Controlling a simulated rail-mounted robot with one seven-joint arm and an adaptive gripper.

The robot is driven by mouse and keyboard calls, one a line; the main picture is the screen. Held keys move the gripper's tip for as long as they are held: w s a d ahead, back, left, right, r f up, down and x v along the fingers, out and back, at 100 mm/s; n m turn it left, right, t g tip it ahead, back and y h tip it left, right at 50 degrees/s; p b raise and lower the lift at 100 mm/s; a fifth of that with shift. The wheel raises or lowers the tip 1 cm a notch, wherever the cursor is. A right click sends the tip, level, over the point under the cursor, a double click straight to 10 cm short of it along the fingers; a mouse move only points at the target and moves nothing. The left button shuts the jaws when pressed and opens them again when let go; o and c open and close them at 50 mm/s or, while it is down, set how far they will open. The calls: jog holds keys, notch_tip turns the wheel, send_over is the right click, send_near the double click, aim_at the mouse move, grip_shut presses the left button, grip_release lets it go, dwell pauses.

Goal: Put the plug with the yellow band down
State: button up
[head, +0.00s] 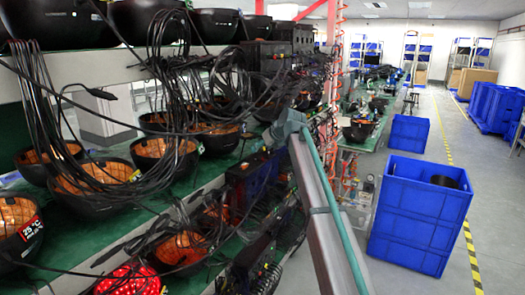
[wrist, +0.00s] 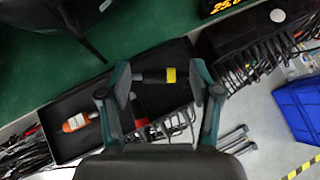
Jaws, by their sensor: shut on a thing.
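In the wrist view, my gripper (wrist: 162,79) has its two teal-edged dark fingers on either side of a black plug with a yellow band (wrist: 170,75). The plug lies crosswise between the fingers, with the yellow band toward the right finger. The gripper is shut on it. Below the plug is a dark tray or box (wrist: 88,97) on the green shelf; whether the plug touches it I cannot tell. A second black plug with a red band (wrist: 135,98) lies just under the held one. I cannot make out the plug in the head view.
A plug with an orange body (wrist: 75,122) lies in the tray's left part. A black unit with many cables (wrist: 250,45) stands at right. The head view shows black bowls (head: 98,175) and hanging cables (head: 170,130) crowding the rack. A blue crate (head: 420,210) stands on the floor.

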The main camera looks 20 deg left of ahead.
jog(key=shift+s+f, duration=0.1)
jog(key=shift+f, duration=0.95)
jog(key=shift+f, duration=0.1)
jog(key=o, duration=0.9)
